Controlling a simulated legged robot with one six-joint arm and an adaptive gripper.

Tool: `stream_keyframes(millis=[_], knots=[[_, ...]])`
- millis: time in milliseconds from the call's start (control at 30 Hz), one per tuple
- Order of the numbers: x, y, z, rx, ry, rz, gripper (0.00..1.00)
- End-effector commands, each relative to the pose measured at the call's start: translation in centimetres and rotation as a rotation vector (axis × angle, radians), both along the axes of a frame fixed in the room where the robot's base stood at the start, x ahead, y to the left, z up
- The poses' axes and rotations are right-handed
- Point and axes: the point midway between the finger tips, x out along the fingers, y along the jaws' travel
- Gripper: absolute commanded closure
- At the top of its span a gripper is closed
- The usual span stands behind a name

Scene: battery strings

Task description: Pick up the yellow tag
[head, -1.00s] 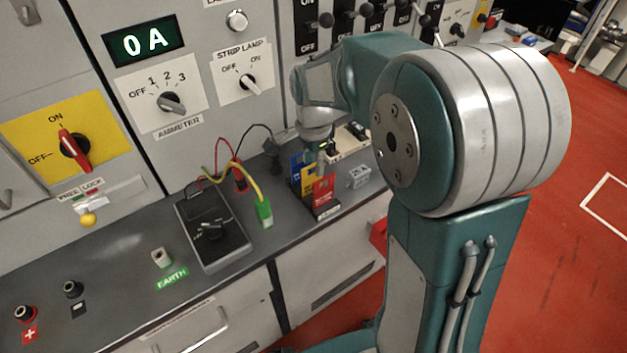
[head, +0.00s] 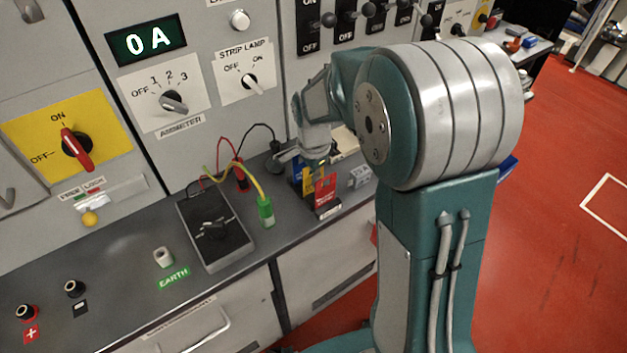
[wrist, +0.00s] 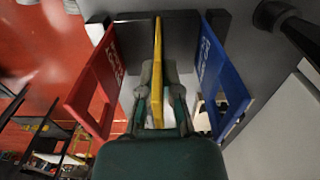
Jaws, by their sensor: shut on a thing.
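The yellow tag (wrist: 157,50) stands edge-on between my gripper's fingers in the wrist view. My gripper (wrist: 157,82) is shut on it. The tag is still between the red tag (wrist: 103,75) on the left and the blue tag (wrist: 217,72) on the right, with space on both sides. In the head view the red tag (head: 326,188) and part of the blue tag (head: 297,172) show at the dark holder (head: 328,210) on the bench. My wrist and gripper hide most of the yellow tag there.
A small grey block (head: 361,176) is just right of the holder. The panel wall rises close behind.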

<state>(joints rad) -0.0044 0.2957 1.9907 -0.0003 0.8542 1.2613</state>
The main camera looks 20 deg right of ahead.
Motion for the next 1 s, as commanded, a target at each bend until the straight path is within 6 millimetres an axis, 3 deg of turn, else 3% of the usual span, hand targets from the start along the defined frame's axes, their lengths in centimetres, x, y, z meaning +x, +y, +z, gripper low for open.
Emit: stream_keyframes(millis=[367,567,1000], knots=[[0.0,0.0,0.8,0.0,-0.001,0.0,1.0],[-0.1,0.2,3.5,0.0,-0.003,0.001,1.0],[-4.5,4.1,9.6,0.0,-0.001,0.004,1.0]])
